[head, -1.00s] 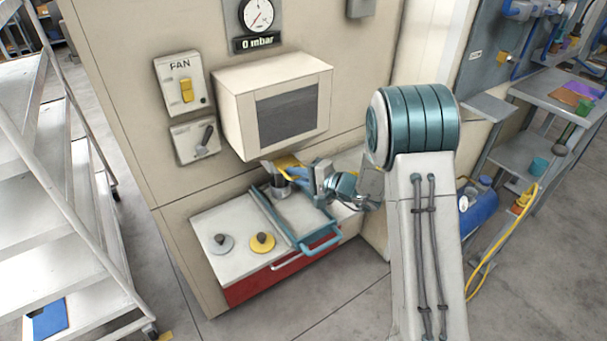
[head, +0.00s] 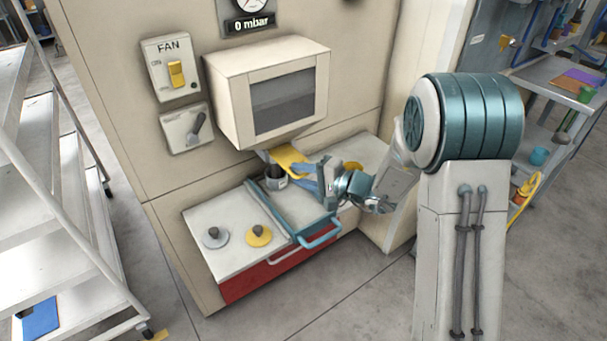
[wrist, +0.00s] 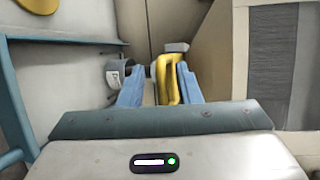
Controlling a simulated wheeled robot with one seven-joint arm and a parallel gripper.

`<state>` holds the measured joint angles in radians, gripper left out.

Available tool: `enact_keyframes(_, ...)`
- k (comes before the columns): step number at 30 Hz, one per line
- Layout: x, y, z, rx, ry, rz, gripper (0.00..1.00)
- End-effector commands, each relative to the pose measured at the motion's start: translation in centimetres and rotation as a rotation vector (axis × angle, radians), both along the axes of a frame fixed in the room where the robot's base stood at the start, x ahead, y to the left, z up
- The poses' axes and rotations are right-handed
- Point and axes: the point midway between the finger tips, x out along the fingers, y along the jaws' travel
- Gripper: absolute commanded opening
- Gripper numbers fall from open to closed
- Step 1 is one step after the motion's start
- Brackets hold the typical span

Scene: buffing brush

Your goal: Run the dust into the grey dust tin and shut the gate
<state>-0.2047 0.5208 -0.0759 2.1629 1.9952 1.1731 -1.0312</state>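The grey dust tin (head: 275,177) stands on the bench under the cream hopper's outlet; it also shows beside my left finger in the wrist view (wrist: 116,76). Its inside cannot be made out. The yellow gate (head: 288,158) sticks out below the hopper; its looped handle (wrist: 168,80) lies between my fingers. My gripper (wrist: 160,85) has its blue fingers apart around the handle, nearer the right finger, with a gap on the left. It is at the gate in the head view (head: 308,178). Dark dust fills the lower part of the hopper window (head: 282,108).
A blue-framed tray (head: 290,207) with a handle lies on the bench beside the tin. Grey and yellow knobbed discs (head: 258,236) sit at the bench's left. The fan switch (head: 176,74) and a lever (head: 196,128) are on the wall. The gauge reads 0 mbar.

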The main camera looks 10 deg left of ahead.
Motion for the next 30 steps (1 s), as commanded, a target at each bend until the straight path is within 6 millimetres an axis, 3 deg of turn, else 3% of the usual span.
enact_keyframes(7, -0.3, -1.2, 0.3, 0.001, -0.002, -0.004, 0.31)
enact_keyframes(21, -4.3, -10.1, 2.4, 0.001, -0.002, -0.004, 0.31)
enact_keyframes(30, -5.4, -12.3, 2.9, 0.001, 0.000, 0.000, 0.31)
